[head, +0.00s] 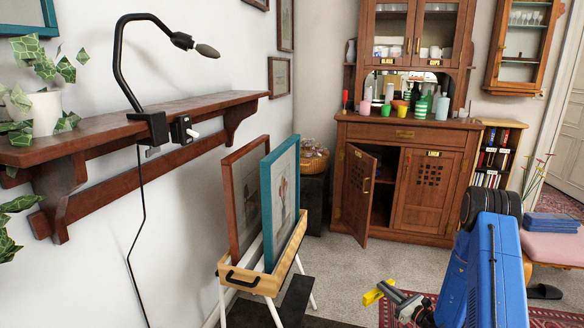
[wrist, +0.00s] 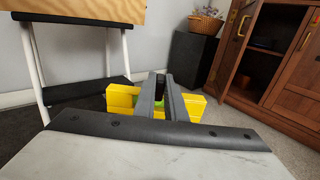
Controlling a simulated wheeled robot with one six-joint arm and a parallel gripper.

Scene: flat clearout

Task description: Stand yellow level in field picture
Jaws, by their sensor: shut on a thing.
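My gripper (head: 388,292) is shut on the yellow level (head: 372,298), low above the floor at the bottom of the head view. In the wrist view the yellow level (wrist: 121,101) sticks out on both sides of the grey fingers, with a green spot between them. A wooden rack (head: 262,281) on white legs stands to the left of my gripper and holds two upright framed pictures. The teal-framed picture (head: 284,195) is in front; the brown-framed picture (head: 245,190) behind it is partly hidden. I cannot tell which is the field picture.
A wall shelf (head: 110,135) with a clamped lamp (head: 125,60) is at left. A brown cabinet (head: 405,135) with one lower door open stands at the back. A wicker basket (head: 312,160) sits on a dark stand. Carpet (head: 350,265) before the cabinet is clear.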

